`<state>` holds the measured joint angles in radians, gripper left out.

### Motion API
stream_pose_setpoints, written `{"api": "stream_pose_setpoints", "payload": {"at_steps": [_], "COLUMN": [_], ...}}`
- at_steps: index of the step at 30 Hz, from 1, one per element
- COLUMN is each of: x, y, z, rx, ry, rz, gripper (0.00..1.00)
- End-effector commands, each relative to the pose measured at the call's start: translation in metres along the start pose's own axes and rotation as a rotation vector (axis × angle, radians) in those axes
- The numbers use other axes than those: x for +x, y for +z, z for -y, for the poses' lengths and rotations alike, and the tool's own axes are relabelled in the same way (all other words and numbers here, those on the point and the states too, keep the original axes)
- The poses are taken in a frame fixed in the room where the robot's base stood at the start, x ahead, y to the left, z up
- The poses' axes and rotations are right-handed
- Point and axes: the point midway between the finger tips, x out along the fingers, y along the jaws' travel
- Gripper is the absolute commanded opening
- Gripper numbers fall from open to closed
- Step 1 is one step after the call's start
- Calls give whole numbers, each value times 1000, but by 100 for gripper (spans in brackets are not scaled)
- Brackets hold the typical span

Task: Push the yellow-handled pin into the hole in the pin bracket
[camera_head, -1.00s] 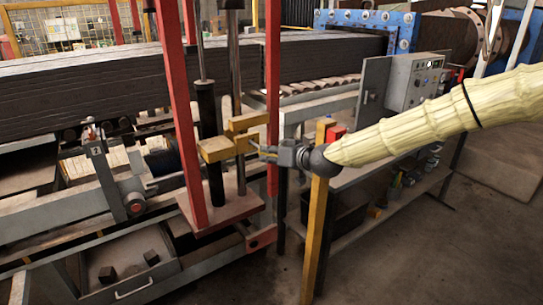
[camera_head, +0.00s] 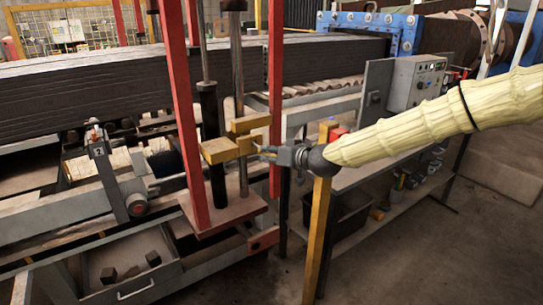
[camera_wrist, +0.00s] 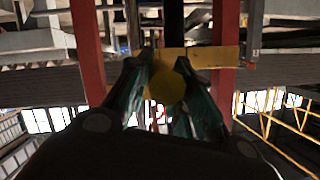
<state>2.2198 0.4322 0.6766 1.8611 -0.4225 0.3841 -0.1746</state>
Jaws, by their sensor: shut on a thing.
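My gripper (camera_head: 268,154) reaches in from the right in the head view, level with the yellow pin bracket (camera_head: 219,150) on the red-framed press. In the wrist view my gripper (camera_wrist: 168,84) is shut on the round yellow handle of the pin (camera_wrist: 168,88), which sits between the two fingertips. The yellow bracket (camera_wrist: 212,57) lies directly behind the handle in that view. The pin's shaft and the hole are hidden behind the handle, so I cannot tell how deep the pin sits.
Red uprights (camera_head: 276,90) flank the bracket. A yellow post (camera_head: 318,220) stands just below my wrist. A grey control box (camera_head: 416,82) and a shelf bench (camera_head: 350,180) are at the right. The floor at lower right is clear.

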Motion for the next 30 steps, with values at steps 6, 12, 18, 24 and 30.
{"api": "stream_pose_setpoints", "payload": {"at_steps": [6,12,18,24,30], "x": [3,6,8,10,13], "y": [-1,-2,-3,-4,-5], "z": [0,0,0,0,0], "rx": [0,0,0,0,0], "ry": [0,-1,0,0,0], "rz": [0,0,0,-1,-1], "gripper": [0,0,0,0,0]}}
